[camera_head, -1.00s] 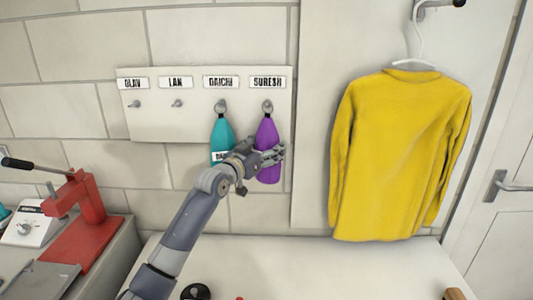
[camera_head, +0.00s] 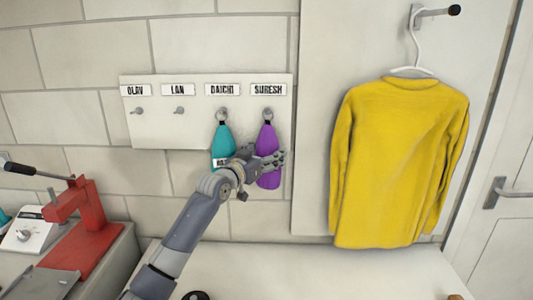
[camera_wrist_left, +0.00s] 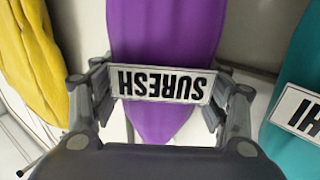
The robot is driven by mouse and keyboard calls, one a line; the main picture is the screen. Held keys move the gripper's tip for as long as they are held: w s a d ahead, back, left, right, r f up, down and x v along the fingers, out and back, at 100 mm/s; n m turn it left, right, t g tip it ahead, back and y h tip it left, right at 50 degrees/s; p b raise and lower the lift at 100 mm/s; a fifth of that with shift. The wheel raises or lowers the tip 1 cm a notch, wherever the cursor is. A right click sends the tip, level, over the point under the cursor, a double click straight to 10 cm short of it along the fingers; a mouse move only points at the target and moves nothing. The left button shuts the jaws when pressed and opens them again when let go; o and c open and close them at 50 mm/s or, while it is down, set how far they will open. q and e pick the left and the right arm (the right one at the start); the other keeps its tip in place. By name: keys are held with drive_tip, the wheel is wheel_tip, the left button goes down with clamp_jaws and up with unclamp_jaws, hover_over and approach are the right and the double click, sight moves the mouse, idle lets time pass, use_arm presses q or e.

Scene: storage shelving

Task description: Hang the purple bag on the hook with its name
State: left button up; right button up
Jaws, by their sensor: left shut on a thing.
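The purple bag (camera_head: 267,139) hangs upright against the board at the right-hand hook (camera_head: 267,112), below the SURESH name plate (camera_head: 268,89). Its loop shows at the hook; whether it rests fully over the peg is too small to tell. My left gripper (camera_head: 276,160) is shut on the purple bag's lower half. In the left wrist view the purple bag (camera_wrist_left: 165,35) lies between my fingers, and its label (camera_wrist_left: 162,83) reads SURESH upside down. My right gripper is not in view.
A teal bag (camera_head: 222,139) hangs close by on the DAICHI hook. The OLAV hook (camera_head: 137,111) and LAN hook (camera_head: 179,111) are empty. A yellow sweater (camera_head: 400,165) hangs to the right. A red press (camera_head: 85,220) stands at left. The white counter (camera_head: 330,268) below is mostly clear.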

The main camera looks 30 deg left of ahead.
sight(266, 122)
use_arm(q)
drive_tip(key=shift+a+r, duration=0.15)
drive_tip(key=o, duration=1.9)
drive_tip(key=shift+w, duration=0.25)
drive_tip(key=shift+o, duration=0.2)
drive_tip(key=shift+w+f, duration=0.35)
drive_tip(key=shift+f, duration=0.1)
drive_tip(key=shift+s+a, duration=0.1)
drive_tip(key=shift+s, duration=0.1)
drive_tip(key=shift+r, duration=0.3)
wheel_tip(266, 122, up, 10)
drive_tip(key=shift+f, duration=0.2)
